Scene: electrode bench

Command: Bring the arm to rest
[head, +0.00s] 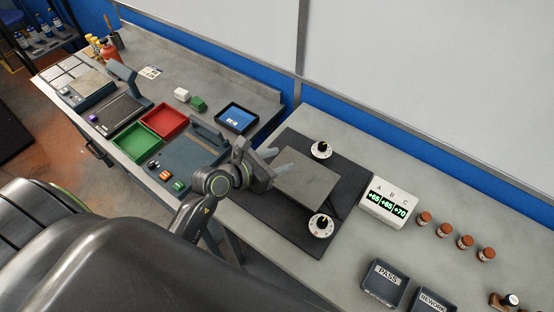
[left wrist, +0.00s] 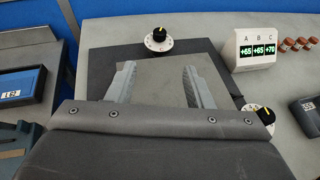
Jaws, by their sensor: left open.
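My left arm reaches in from the lower left in the head view. Its gripper (head: 278,163) is open and empty, over the left part of a grey plate (head: 308,187) on a black mat (head: 260,203). In the left wrist view the two fingers (left wrist: 156,84) stand apart with only the grey plate behind them. I cannot tell the exact height of the fingers above the plate. My right gripper is not in view.
Two white dials (head: 321,150) and (head: 321,225) flank the plate. A display (head: 390,199) reads +65, +65, +70. Brown jars, a PASS tray (head: 386,284) and a REWORK tray (head: 431,300) stand right. Red (head: 164,122) and green (head: 134,141) trays lie left.

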